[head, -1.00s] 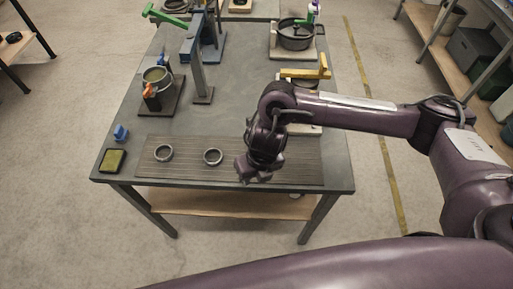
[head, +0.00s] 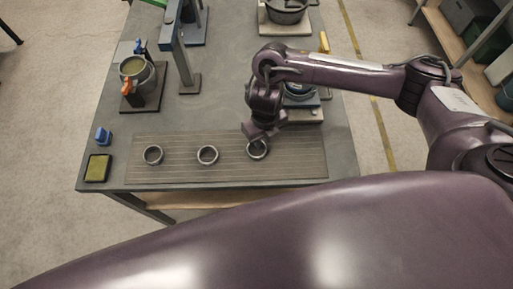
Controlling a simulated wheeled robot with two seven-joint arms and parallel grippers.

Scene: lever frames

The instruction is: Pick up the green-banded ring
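Three small grey rings lie in a row on the ribbed mat (head: 180,172): a left ring (head: 153,155), a middle ring (head: 207,155) and a right ring (head: 258,150). The bands are too small and dull for me to tell which ring is the green-banded one. My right gripper (head: 262,134) is at the far edge of the right ring and covers part of it. I cannot tell whether it touches the ring or how far its fingers are apart. My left gripper is out of view.
A yellow-topped pad (head: 97,168) and a blue object (head: 103,136) sit left of the mat. A pot on a stand (head: 137,75), a blue-grey lever frame (head: 178,50) and a dark pan (head: 286,10) stand farther back. The table's middle is clear.

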